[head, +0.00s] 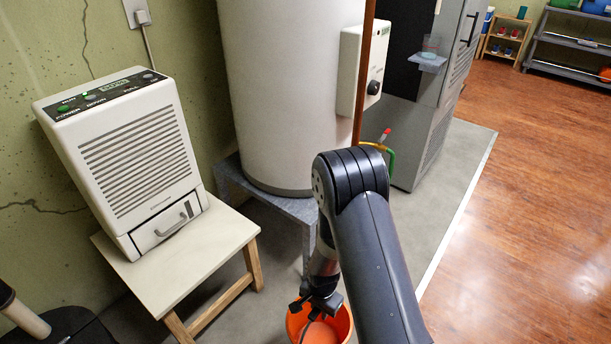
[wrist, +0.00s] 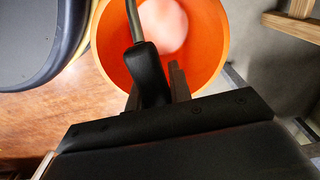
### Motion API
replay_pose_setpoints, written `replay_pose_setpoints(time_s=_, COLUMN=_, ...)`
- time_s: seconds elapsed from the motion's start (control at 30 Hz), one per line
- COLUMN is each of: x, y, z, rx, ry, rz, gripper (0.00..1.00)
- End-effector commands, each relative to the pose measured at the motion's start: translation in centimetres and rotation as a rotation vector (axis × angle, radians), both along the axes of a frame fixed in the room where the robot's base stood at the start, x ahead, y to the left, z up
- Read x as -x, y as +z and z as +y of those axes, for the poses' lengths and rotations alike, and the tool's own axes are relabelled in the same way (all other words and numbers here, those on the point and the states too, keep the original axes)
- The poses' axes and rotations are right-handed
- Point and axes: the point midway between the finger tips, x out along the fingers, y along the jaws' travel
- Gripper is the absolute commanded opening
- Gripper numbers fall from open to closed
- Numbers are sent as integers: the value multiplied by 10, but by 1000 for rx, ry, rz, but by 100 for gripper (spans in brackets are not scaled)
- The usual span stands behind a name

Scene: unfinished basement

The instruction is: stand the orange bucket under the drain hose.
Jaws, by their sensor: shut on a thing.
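The orange bucket (head: 341,322) is at the bottom middle of the head view, partly hidden by my arm. My gripper (head: 318,302) is over its mouth. In the wrist view the bucket (wrist: 210,45) opens toward the camera, with a pale round patch inside. My gripper (wrist: 165,78) is shut at the rim on what looks like the bucket's handle, a grey bar with a black grip (wrist: 149,75). Whether the bucket touches the floor is unclear.
A white dehumidifier (head: 120,150) stands on a wooden stool (head: 165,275) at left. A tall white heater tank (head: 285,90) stands on a grey stand (head: 295,207). A grey cabinet (head: 425,110) is behind. The wooden floor (head: 520,210) at right is clear.

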Motion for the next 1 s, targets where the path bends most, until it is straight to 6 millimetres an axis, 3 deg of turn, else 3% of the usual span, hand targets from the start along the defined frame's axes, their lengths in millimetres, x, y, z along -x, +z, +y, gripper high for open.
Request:
replay_pose_setpoints(time_s=0.37, x=-38, y=61, z=-23, rx=0, ry=157, rz=-5, gripper=0)
replay_pose_setpoints(time_s=0.47, x=-51, y=88, z=-35, rx=0, ry=223, rz=-7, gripper=0)
replay_pose_setpoints(time_s=0.67, x=-74, y=164, z=-70, rx=2, ry=402, rz=-10, gripper=0)
replay_pose_setpoints(time_s=0.93, x=-76, y=254, z=-114, rx=4, ry=612, rz=-7, gripper=0)
replay_pose_setpoints(time_s=1.0, x=-74, y=265, z=-113, rx=0, ry=620, rz=4, gripper=0)
